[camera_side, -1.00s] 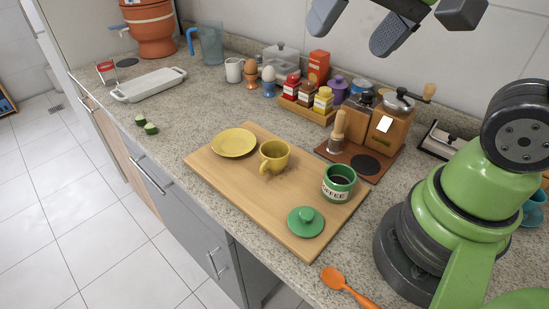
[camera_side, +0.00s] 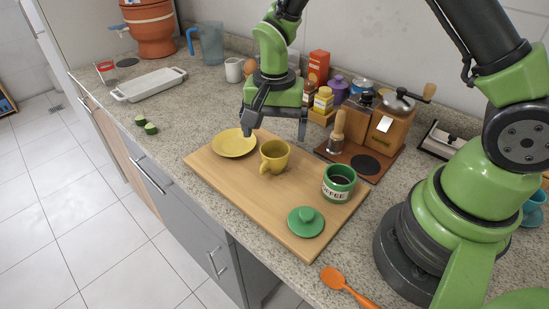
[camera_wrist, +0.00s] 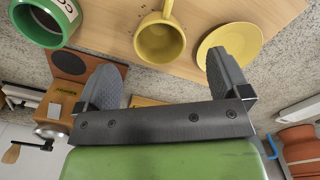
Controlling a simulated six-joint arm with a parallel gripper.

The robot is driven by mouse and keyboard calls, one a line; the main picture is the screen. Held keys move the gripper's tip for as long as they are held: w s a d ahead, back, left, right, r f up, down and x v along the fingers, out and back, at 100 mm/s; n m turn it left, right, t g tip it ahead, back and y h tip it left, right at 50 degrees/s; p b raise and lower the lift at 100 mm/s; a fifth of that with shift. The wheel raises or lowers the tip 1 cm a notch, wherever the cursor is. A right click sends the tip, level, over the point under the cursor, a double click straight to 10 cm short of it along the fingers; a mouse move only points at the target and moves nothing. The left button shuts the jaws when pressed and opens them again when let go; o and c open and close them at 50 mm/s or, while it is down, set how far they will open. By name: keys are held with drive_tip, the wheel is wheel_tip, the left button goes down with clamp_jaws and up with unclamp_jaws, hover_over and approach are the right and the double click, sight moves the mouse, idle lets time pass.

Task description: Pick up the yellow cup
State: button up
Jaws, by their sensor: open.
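The yellow cup (camera_side: 274,157) stands upright on the wooden board, with its handle toward the front edge. My gripper (camera_side: 275,128) is open and empty, above and behind the cup, with its fingers apart and not touching it. In the wrist view the cup (camera_wrist: 159,42) lies ahead of and between the two spread fingertips of my gripper (camera_wrist: 165,80). A yellow saucer (camera_side: 234,142) lies beside the cup to its left.
The wooden board (camera_side: 262,204) also holds a green coffee canister (camera_side: 338,184) and a green lid (camera_side: 306,222). Spice jars (camera_side: 323,101) and a coffee grinder (camera_side: 387,126) stand behind. An orange spoon (camera_side: 335,280) lies at the front right. The board's front left is clear.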

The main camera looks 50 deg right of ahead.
sight(275, 152)
drive_tip(key=shift+f, duration=3.15)
drive_tip(key=c, duration=1)
